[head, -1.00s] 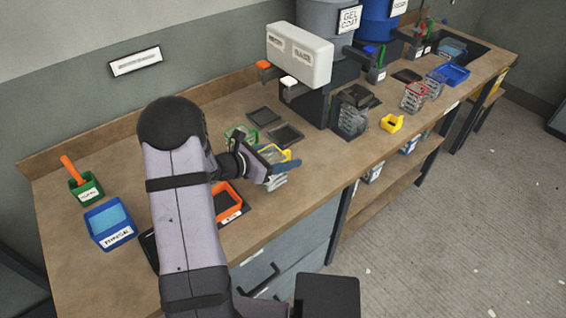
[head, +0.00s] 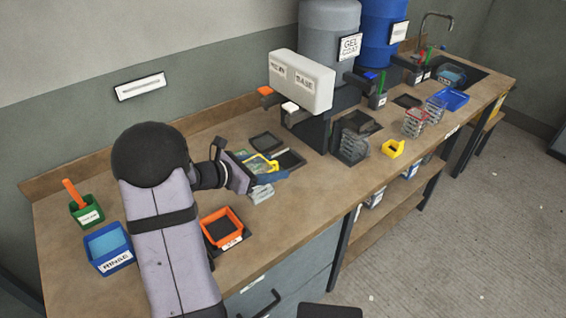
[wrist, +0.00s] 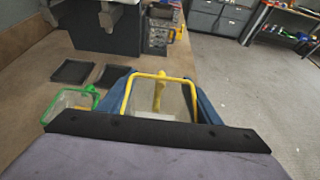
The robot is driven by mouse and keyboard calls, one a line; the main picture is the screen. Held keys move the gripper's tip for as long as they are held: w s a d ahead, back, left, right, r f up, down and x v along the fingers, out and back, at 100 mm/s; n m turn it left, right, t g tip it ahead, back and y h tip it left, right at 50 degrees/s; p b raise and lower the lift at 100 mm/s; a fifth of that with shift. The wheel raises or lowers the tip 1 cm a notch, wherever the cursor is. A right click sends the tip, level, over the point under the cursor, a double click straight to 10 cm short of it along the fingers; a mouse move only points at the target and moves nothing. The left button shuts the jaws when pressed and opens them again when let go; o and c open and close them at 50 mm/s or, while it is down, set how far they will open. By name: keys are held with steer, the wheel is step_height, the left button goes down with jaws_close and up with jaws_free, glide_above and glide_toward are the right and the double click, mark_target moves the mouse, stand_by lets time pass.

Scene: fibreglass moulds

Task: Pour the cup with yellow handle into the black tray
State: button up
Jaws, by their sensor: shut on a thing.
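My gripper (head: 268,178) is shut on the cup with yellow handle (wrist: 160,108), a clear cup with a yellow rim. The cup sits between my blue fingers and looks upright; its yellow rim also shows in the head view (head: 262,165). My fingers hide part of it, and I cannot tell what is in it. Two flat black trays lie on the bench beyond the gripper: one farther back (head: 265,141), one nearer the cup (head: 290,160). They also show ahead and to the left in the wrist view (wrist: 70,72). I cannot tell which black tray is meant.
A green-rimmed clear container (wrist: 68,103) stands just left of the held cup. An orange-rimmed container (head: 222,226) is at the front. A blue RINSE bin (head: 108,250) and a green bin (head: 87,212) are at left. A dispenser (head: 302,85) stands behind the trays.

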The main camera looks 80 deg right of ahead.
steer(key=w+a+f+p, duration=0.3)
steer(key=w+a+p, duration=0.5)
steer(key=w+a, duration=1)
steer(key=w, duration=0.4)
steer(key=shift+w+a+f, duration=0.15)
steer(key=m+h+b, duration=0.1)
steer(key=m+t+b, duration=0.1)
steer(key=m+b, duration=0.1)
steer(key=shift+r+t+h, duration=0.3)
steer(key=shift+h, duration=0.1)
steer(key=shift+m+t+h+b, duration=0.4)
steer(key=shift+m+b, duration=0.6)
steer(key=shift+b, duration=0.9)
steer(key=shift+a+f+m+h+b, duration=0.1)
steer(key=shift+f+m+h+b, duration=0.75)
steer(key=shift+b, duration=1.35)
steer(key=shift+s+a+f+m+h+b, duration=0.15)
steer(key=shift+f+m+b, duration=0.4)
steer(key=shift+b, duration=1.25)
steer(key=shift+s+f+m+h+b, duration=0.1)
steer(key=shift+f+m+h+b, duration=0.35)
steer(key=shift+b, duration=1.3)
